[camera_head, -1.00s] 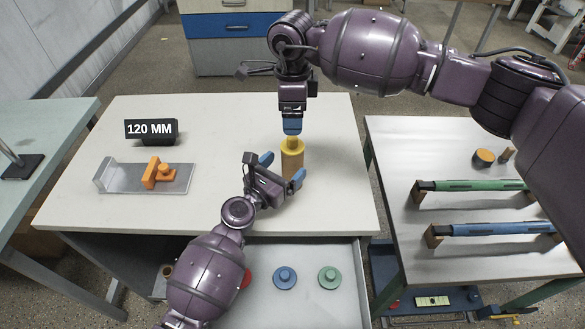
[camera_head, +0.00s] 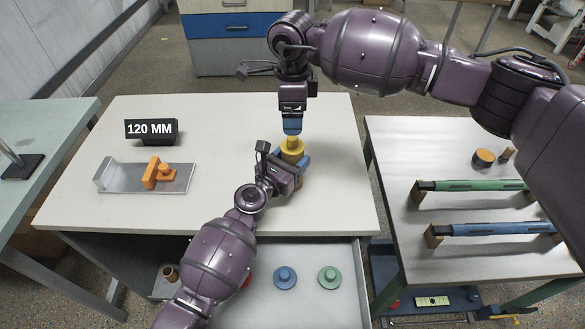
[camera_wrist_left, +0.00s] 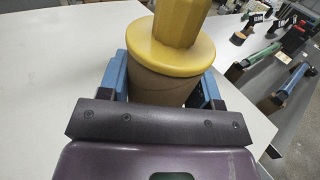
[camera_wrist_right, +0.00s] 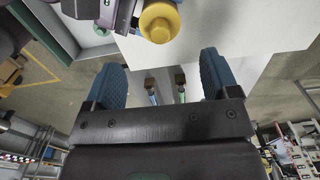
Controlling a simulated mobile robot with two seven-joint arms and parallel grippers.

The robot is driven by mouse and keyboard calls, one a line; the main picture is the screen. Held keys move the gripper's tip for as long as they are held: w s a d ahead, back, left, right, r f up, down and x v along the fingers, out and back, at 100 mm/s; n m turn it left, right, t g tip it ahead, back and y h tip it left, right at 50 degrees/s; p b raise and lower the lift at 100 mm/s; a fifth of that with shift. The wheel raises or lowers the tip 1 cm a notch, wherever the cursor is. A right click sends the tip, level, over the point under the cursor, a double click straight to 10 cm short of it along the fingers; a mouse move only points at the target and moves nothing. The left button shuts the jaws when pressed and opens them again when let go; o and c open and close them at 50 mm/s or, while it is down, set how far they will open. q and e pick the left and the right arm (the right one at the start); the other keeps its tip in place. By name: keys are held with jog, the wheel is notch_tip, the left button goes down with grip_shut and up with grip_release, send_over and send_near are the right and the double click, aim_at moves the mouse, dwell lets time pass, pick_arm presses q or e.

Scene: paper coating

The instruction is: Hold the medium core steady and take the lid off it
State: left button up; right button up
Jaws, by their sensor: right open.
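The medium core (camera_head: 296,173) is a brown cylinder standing upright on the pale table, seen in the head view. Its yellow lid (camera_head: 292,150) has a wide flange and a narrower knob, and sits on top. In the left wrist view the lid (camera_wrist_left: 170,50) overhangs the brown core (camera_wrist_left: 160,85). My left gripper (camera_wrist_left: 165,80) has one blue finger on each side of the core, just below the lid; whether both pads press on it is unclear. My right gripper (camera_head: 292,127) is open and empty above the lid, pointing down. The lid also shows in the right wrist view (camera_wrist_right: 159,22).
A "120 MM" sign (camera_head: 150,130) and a metal tray (camera_head: 120,177) with an orange piece (camera_head: 158,172) stand at the left. An open drawer below holds blue (camera_head: 285,277) and green (camera_head: 329,277) lids. A side table (camera_head: 400,160) at the right carries green and blue rolls.

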pick_arm(q)
jog(key=c, duration=0.5)
jog(key=shift+c, duration=0.2)
pick_arm(e)
jog(key=shift+s+a, duration=0.1)
jog(key=shift+a, duration=0.05)
jog(key=c, duration=0.4)
jog(key=a+y, duration=0.1)
jog(key=s+a+y, duration=0.2)
jog(key=shift+a+f+n, duration=0.15)
jog(key=shift+a+n, duration=0.15)
jog(key=shift+c, duration=0.2)
jog(key=m+t+y, duration=0.8)
jog(key=m+t, duration=0.2)
jog(key=t, duration=0.1)
send_near(294, 138)
jog(key=x, duration=1)
jog(key=shift+w+a, duration=0.15)
jog(key=shift+c, duration=0.2)
